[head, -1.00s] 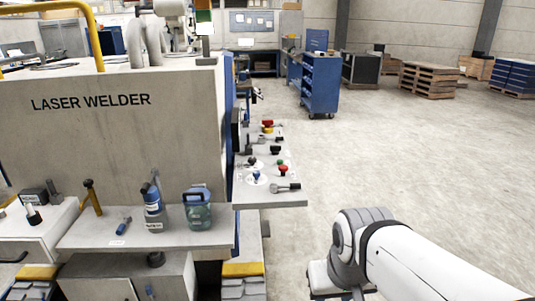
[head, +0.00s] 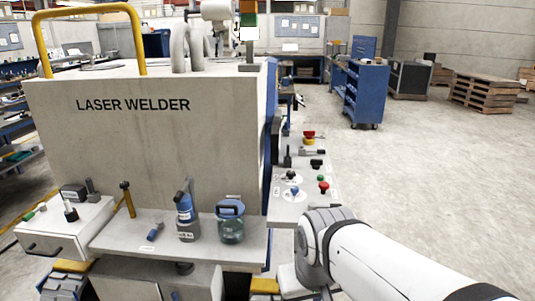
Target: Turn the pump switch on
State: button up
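I cannot tell which control is the pump switch; no label for it is readable. A control panel (head: 281,211) on the right side of the laser welder (head: 140,145) carries several controls. Among them are a red mushroom knob (head: 309,136), a smaller red knob (head: 323,187), a green button (head: 321,178), a blue knob (head: 294,192) and black levers. A drawer box at the left has a black-tipped stick control (head: 70,212). My white arm with its grey joint comes in from the lower right and overlaps the panel's near right end. My gripper's fingers do not show.
A shelf (head: 115,243) on the welder's front holds a spray bottle (head: 187,216), a blue-lidded jar (head: 230,222), a hammer-like tool (head: 128,199) and a small blue tool (head: 155,231). A blue cabinet (head: 367,95) stands behind.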

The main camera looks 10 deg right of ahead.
aim_at(316, 163)
jog(key=u, duration=0.15)
jog(key=i, duration=1.25)
jog(key=z, duration=0.65)
